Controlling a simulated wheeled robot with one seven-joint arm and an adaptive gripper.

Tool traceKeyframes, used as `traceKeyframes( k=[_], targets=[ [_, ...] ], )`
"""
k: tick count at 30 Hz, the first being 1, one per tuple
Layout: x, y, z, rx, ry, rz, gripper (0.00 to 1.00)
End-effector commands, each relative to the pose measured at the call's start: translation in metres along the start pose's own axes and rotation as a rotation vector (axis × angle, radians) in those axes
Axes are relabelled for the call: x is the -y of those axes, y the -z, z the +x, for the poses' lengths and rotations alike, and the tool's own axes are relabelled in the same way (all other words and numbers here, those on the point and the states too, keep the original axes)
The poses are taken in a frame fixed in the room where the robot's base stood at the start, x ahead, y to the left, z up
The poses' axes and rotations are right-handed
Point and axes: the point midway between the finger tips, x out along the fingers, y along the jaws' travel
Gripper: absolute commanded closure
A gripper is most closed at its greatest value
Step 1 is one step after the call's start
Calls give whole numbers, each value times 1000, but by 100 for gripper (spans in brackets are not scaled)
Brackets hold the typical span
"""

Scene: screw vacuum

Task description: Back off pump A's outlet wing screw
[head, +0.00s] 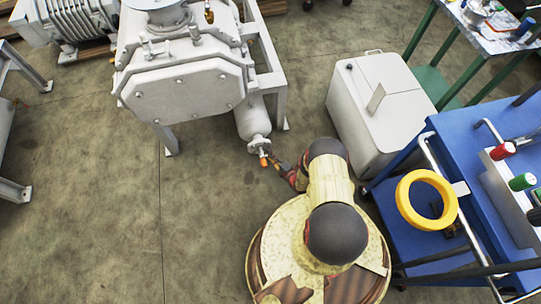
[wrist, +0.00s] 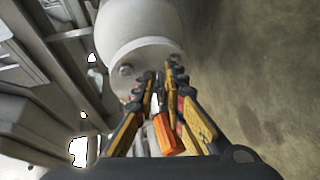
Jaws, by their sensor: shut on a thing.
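The pump (head: 180,88) is a large pale grey machine on a frame in the head view. Its outlet cylinder (head: 252,118) ends in a small fitting with an orange part (head: 264,160). In the wrist view the cylinder (wrist: 140,25) fills the top, with a flange at its lower end. My gripper (head: 272,161) is at this fitting. In the wrist view its yellow and black fingers (wrist: 161,82) are shut on the wing screw, a small dark metal piece mostly hidden between them. The orange part (wrist: 167,133) sits between the fingers, nearer the camera.
A white box-shaped unit (head: 375,110) stands right of the outlet. A blue cart (head: 470,150) with a yellow ring (head: 427,200) is farther right. A green-legged table (head: 490,40) is at the upper right. The floor (head: 100,200) left of my arm is clear.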

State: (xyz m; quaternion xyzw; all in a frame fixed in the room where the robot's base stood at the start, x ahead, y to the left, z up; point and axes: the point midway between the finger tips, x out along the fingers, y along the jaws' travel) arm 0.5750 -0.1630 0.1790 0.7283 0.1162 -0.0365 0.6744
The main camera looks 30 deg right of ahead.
Motion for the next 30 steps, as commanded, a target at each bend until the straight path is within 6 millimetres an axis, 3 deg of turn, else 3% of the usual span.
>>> traceKeyframes(
  k=[18, 19, 21, 24, 30],
  targets=[
    [-2, -1, 0, 1, -80, -33, 100],
    [-2, -1, 0, 1, -80, -33, 87],
    [-2, -1, 0, 1, -80, -33, 83],
    [-2, 0, 0, 1, -79, -33, 77],
    [-1, 0, 0, 1, -77, -33, 77]
  ],
)
